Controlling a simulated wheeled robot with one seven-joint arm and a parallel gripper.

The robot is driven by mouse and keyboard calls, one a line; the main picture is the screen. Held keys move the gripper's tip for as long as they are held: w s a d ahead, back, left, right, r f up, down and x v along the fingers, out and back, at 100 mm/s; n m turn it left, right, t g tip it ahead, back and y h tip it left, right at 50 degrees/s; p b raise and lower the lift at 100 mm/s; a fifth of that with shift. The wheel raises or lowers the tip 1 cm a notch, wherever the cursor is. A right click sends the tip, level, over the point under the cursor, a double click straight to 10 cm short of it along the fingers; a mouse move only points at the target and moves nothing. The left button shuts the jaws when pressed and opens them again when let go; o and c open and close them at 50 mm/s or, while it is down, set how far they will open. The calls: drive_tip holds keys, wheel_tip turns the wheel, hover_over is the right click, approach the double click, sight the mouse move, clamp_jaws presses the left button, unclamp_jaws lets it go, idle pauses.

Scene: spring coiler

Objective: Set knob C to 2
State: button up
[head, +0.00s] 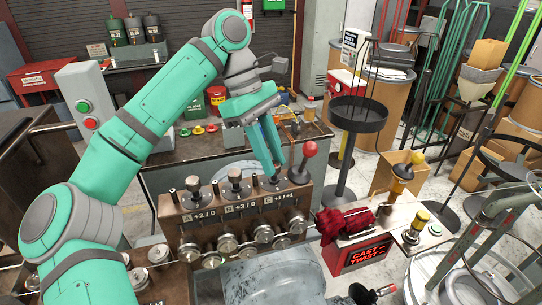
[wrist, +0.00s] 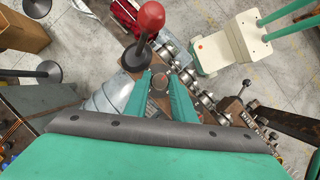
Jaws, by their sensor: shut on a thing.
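A brown control block (head: 188,225) carries three dark knobs on round bases in a row: knob A (head: 197,188) at the left, knob B (head: 236,183) in the middle and knob C (head: 272,183) at the right. The plates below them bear letters and small figures; knob C's figures are too small to read surely. My gripper (head: 276,170) comes down from above onto knob C and is shut on it, hiding part of it. In the wrist view my gripper (wrist: 162,86) has its two green fingers on either side of the round top of knob C (wrist: 160,82).
A lever with a red ball (head: 309,149) stands close to the right of knob C, also near the fingers in the wrist view (wrist: 151,15). Metal rollers (head: 228,243) line the block's front. A red cloth (head: 345,222) lies on a box lettered "CAST TWIST" (head: 366,256).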

drive_tip(key=shift+m+y, duration=0.3)
drive_tip(key=shift+m, duration=0.3)
drive_tip(key=o, duration=1.1)
drive_tip(key=shift+c, duration=0.2)
drive_tip(key=v, duration=1)
drive_tip(key=shift+w+a+r, duration=0.2)
drive_tip(key=shift+w+r, duration=0.1)
drive_tip(key=shift+r, duration=0.05)
